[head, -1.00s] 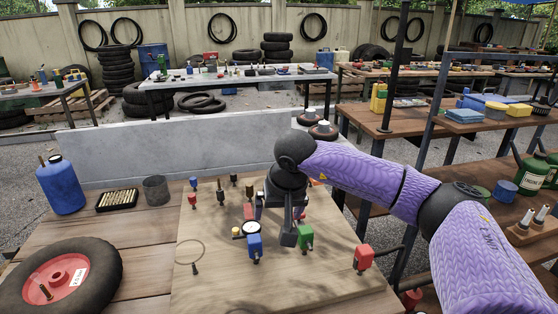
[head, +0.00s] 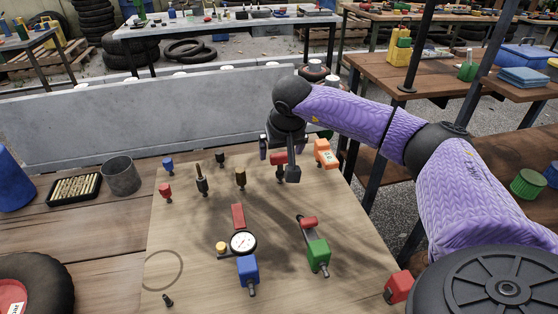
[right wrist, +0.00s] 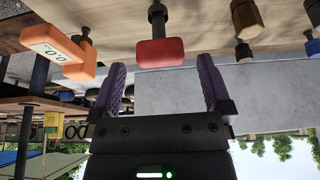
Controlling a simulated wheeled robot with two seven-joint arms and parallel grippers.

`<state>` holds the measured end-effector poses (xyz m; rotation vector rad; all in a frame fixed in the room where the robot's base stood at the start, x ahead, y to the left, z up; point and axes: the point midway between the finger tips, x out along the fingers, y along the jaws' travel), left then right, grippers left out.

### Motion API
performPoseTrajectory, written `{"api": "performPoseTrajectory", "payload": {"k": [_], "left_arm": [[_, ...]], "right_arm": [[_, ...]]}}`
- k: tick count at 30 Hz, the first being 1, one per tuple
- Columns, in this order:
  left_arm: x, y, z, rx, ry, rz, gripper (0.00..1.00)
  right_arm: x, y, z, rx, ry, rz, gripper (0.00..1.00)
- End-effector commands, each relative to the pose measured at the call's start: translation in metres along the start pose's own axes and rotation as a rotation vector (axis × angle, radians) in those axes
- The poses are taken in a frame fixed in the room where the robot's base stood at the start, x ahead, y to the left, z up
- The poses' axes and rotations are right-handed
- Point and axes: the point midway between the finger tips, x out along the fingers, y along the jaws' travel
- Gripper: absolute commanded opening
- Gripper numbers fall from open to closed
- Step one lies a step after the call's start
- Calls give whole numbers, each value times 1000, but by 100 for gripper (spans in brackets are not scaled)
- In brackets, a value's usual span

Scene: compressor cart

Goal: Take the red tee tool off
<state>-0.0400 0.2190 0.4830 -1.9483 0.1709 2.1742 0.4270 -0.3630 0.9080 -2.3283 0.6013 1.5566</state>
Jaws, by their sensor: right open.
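The red tee tool (head: 279,158) stands upright near the far edge of the wooden board, its red crosspiece on top of a dark stem. In the right wrist view its red head (right wrist: 160,52) lies just beyond the gap between my fingertips, roughly centred. My right gripper (head: 279,157) is at the tool, partly in front of it in the head view. In the right wrist view the gripper (right wrist: 161,65) has its two purple fingers spread wide with nothing between them. I cannot tell whether a finger touches the tool. My left gripper is not in view.
An orange tool with a display (head: 326,154) stands close right of the red tee tool. Dark-stemmed brass pieces (head: 240,177) stand to its left. A dial gauge (head: 243,243), blue block (head: 248,270) and green block (head: 318,253) are nearer. A grey wall (head: 150,115) runs behind.

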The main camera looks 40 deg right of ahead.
Motion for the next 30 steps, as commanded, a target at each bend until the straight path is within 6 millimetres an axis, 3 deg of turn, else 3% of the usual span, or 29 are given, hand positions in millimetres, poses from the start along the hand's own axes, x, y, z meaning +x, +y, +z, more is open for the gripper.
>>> {"api": "performPoseTrajectory", "payload": {"k": [1, 3, 11, 22, 23, 30], "left_arm": [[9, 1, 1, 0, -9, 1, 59], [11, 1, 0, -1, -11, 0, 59], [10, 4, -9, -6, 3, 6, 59], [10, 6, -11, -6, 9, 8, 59], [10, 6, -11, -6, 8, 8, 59], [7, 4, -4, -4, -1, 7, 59]], "right_arm": [[15, 0, 2, -1, -4, 0, 100], [22, 0, 2, -1, -3, 0, 100], [22, 0, 0, 0, 0, -1, 98], [22, 0, 0, 0, 0, -1, 20], [22, 0, 0, 0, 0, -1, 15], [17, 0, -2, 0, 1, -2, 15]]}}
